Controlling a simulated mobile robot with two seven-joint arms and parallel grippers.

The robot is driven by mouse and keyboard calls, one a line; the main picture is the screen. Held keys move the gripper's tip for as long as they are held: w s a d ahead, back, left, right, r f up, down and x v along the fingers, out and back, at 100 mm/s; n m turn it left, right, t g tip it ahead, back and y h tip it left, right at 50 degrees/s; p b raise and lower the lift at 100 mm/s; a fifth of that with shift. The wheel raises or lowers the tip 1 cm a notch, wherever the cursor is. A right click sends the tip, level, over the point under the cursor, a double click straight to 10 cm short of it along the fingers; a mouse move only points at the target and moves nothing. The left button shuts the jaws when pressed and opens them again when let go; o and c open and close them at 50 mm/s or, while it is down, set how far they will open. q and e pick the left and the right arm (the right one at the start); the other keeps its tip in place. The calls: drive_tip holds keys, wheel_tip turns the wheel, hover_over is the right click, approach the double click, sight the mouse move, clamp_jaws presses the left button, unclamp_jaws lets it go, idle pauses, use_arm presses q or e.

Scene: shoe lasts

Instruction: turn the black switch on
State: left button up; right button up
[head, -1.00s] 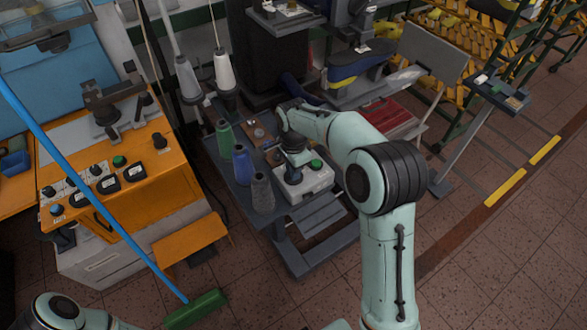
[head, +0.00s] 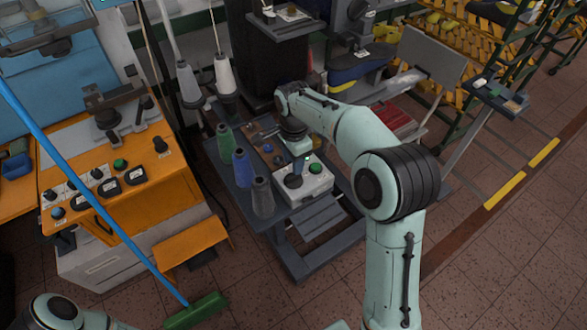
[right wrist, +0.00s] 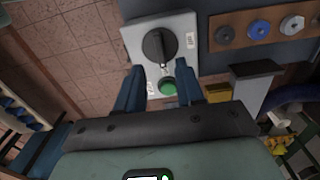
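The black switch (right wrist: 159,46) is a round rotary knob with a raised grip bar on a light grey box (right wrist: 130,38). Its bar lies nearly upright in the right wrist view, with a pale mark at its lower end. A green button (right wrist: 168,87) sits below it. The head view shows the box (head: 318,183) on a low dark table. My right gripper (right wrist: 163,78) is open, with its blue fingers apart and nothing between them. It is over the box, its fingertips near the button and short of the knob in the wrist picture. My left gripper is out of view.
Green, blue and grey thread cones (head: 262,198) stand left of the box. A wooden strip with several round buttons (right wrist: 257,29) lies beside it. An orange control cabinet (head: 170,185) stands further left, behind a blue-handled broom (head: 95,215).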

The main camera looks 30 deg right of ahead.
sight(293, 176)
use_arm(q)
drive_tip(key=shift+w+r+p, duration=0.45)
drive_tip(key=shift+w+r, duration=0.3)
use_arm(e)
wheel_tip(293, 176, up, 8)
drive_tip(key=shift+f, duration=0.25)
